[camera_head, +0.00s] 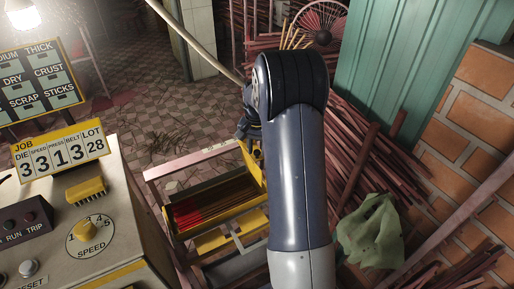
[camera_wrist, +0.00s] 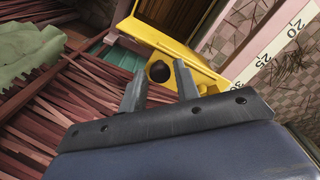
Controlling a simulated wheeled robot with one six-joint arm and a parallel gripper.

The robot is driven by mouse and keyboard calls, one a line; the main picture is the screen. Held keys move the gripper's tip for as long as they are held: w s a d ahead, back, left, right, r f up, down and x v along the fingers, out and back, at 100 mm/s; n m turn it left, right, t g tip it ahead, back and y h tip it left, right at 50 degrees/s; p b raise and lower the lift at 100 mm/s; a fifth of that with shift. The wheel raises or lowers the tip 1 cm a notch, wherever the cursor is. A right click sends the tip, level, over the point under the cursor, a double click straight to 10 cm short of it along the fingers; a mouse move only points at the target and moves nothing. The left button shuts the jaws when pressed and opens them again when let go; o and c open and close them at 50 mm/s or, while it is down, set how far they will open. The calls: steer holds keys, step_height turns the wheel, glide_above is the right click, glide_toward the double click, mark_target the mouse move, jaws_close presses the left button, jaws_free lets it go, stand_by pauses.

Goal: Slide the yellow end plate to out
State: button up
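The yellow end plate (camera_wrist: 178,48) fills the upper middle of the wrist view, with a dark round knob (camera_wrist: 160,71) on it. My gripper (camera_wrist: 156,77) is open, and the knob shows between its two fingertips. I cannot tell whether the fingers touch the knob or the plate. In the head view, part of the yellow plate (camera_head: 251,163) shows at the far right end of the tray, beside my arm. My fingers are mostly hidden there behind the arm.
A yellow tray (camera_head: 181,232) of red sticks sits in a pink frame. A numbered scale (camera_wrist: 265,58) runs beside the plate. Bundled sticks (camera_head: 350,150) and a green cloth (camera_head: 371,232) lie right. The control console (camera_head: 110,215) stands left.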

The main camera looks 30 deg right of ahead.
jaws_close()
steer(key=d, duration=0.5)
steer(key=shift+w+d, duration=0.1)
steer(key=shift+d, duration=0.25)
steer(key=shift+o, duration=1.6)
jaws_free()
step_height(320, 180, up, 11)
